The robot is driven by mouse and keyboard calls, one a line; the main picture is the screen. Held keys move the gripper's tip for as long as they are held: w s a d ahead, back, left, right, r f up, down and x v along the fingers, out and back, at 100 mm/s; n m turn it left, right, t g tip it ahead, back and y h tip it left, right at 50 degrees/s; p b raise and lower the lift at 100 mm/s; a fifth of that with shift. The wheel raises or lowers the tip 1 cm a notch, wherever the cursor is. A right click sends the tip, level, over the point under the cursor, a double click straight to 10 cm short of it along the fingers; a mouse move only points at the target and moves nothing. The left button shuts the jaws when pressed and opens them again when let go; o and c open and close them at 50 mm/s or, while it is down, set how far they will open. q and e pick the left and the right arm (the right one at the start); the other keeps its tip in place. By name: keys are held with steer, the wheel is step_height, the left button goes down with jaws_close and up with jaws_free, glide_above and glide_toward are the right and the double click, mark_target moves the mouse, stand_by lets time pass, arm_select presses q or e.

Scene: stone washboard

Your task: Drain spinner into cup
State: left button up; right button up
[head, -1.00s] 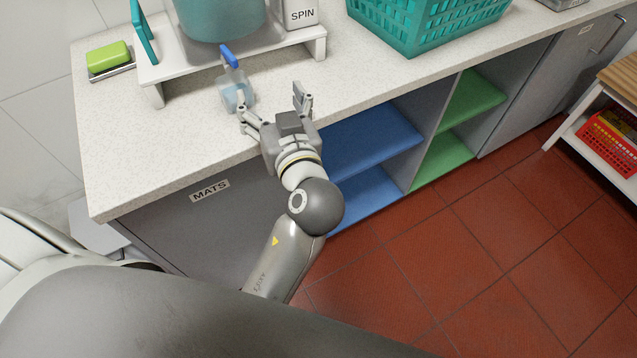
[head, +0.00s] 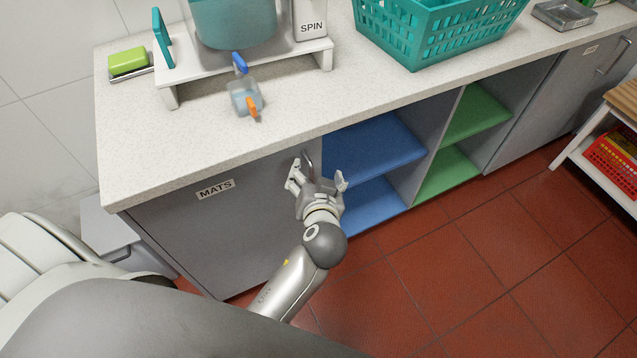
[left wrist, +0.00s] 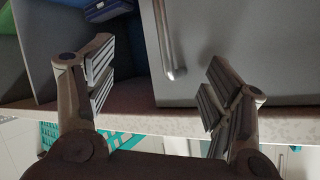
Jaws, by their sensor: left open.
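The spinner (head: 235,22) is a teal drum on a white raised stand, marked by a box labelled SPIN. Its blue spout or lever (head: 239,63) juts from the front. A clear cup (head: 243,96) with an orange handle stands upright on the counter just in front of and below the blue part. It looks pale blue inside; the liquid level is unclear. My left gripper (head: 316,174) is open and empty, below the counter edge, in front of the MATS cabinet door. In the left wrist view, a metal door handle (left wrist: 168,40) shows between the spread fingers (left wrist: 160,62), apparently ungripped.
The MATS door (head: 235,225) is closed. A teal basket (head: 430,35) and a green soap (head: 128,61) sit on the counter. The counter front is clear.

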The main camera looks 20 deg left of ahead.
arm_select(q)
steer(key=shift+d+f+m, duration=0.2)
steer(key=shift+f+m, duration=0.1)
steer(key=shift+f, duration=0.6)
